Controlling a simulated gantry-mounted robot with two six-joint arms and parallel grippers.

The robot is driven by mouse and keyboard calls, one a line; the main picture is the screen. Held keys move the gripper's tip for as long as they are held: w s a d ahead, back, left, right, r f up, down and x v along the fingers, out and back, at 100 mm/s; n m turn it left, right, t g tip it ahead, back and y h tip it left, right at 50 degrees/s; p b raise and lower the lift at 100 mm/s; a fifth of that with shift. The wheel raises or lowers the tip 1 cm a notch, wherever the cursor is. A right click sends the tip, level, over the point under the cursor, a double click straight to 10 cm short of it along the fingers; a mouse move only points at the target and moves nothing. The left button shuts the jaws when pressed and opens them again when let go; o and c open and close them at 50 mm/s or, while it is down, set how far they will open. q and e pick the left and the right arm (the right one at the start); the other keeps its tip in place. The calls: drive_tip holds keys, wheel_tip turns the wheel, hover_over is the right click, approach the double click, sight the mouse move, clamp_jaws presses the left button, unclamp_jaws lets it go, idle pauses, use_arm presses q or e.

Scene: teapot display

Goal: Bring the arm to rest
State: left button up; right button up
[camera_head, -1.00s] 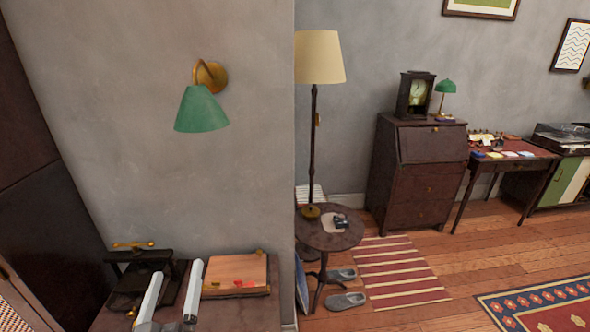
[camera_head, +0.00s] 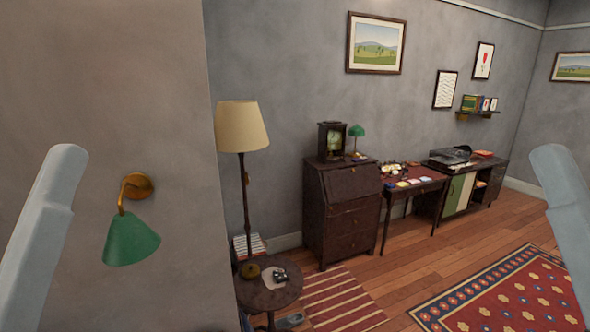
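Pale grey-blue parts of my own arms rise at the left and right edges of the head view, far apart and nearly mirrored. No fingertips can be made out on either, so neither gripper is in view. Nothing is seen held, and both arm parts appear clear of the furniture. No teapot shows in this view.
A green wall lamp (camera_head: 132,240) is at the left. A floor lamp (camera_head: 242,126) stands by a round side table (camera_head: 262,297). A bureau (camera_head: 342,215), a desk (camera_head: 415,187) and a low cabinet (camera_head: 470,187) line the back wall. Floor shows around a patterned rug (camera_head: 510,295).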

use_arm(q)
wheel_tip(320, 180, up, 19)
drive_tip(key=p, duration=1.5)
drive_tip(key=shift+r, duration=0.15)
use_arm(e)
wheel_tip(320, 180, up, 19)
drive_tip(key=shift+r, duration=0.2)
